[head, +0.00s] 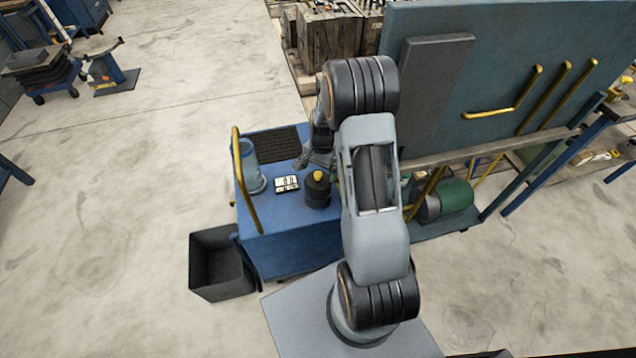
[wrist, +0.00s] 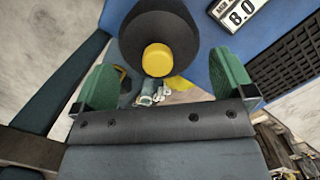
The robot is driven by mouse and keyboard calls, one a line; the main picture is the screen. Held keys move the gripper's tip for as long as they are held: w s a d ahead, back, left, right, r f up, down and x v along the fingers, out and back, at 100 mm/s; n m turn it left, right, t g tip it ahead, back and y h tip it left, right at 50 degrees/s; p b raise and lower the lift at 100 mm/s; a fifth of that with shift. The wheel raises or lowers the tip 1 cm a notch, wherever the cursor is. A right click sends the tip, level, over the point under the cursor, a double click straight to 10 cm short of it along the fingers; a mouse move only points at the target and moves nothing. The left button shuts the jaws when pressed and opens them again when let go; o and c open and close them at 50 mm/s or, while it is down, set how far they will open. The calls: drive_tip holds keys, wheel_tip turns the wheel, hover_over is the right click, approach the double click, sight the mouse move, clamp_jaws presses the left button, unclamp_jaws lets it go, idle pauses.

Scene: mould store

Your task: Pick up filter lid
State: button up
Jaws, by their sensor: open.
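The filter lid appears to be the dark round piece with a yellow knob (head: 318,190) on the blue cart top, near its right side. In the wrist view the lid (wrist: 146,28) is at the top middle, its yellow knob (wrist: 158,60) facing the camera. My gripper (wrist: 165,76) is open, its two green fingers apart to the left and right of the knob in that picture. Nothing is held, and I see no contact with the lid. In the head view my gripper (head: 318,158) is just behind the lid, partly hidden by my arm.
The blue cart (head: 290,238) also carries a small number display (head: 286,184), a light-blue cylinder (head: 250,166) and a black ribbed mat (head: 278,144). A yellow handle (head: 243,180) rises at its left. A dark bin (head: 218,264) stands beside it. A large panel (head: 490,70) stands right.

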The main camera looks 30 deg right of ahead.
sight(318, 180)
drive_tip(key=shift+s+a+f, duration=0.15)
drive_tip(key=shift+f, duration=1.1)
drive_tip(key=shift+s+a+f, duration=0.1)
drive_tip(key=shift+a+f, duration=0.05)
drive_tip(key=shift+f, duration=1.05)
drive_tip(key=c, duration=0.7)
drive_tip(key=shift+r, duration=0.1)
drive_tip(key=shift+r, duration=0.4)
wheel_tip(318, 180, up, 2)
drive_tip(key=shift+r, duration=0.1)
drive_tip(key=w+d+r, duration=0.1)
drive_tip(key=w+r, duration=0.2)
drive_tip(key=w, duration=0.1)
drive_tip(key=w+r, duration=0.3)
drive_tip(key=w, duration=0.2)
drive_tip(key=w+d+r+b, duration=0.1)
drive_tip(key=w+r, duration=0.3)
drive_tip(key=shift+w+d, duration=0.3)
drive_tip(key=shift+w, duration=0.1)
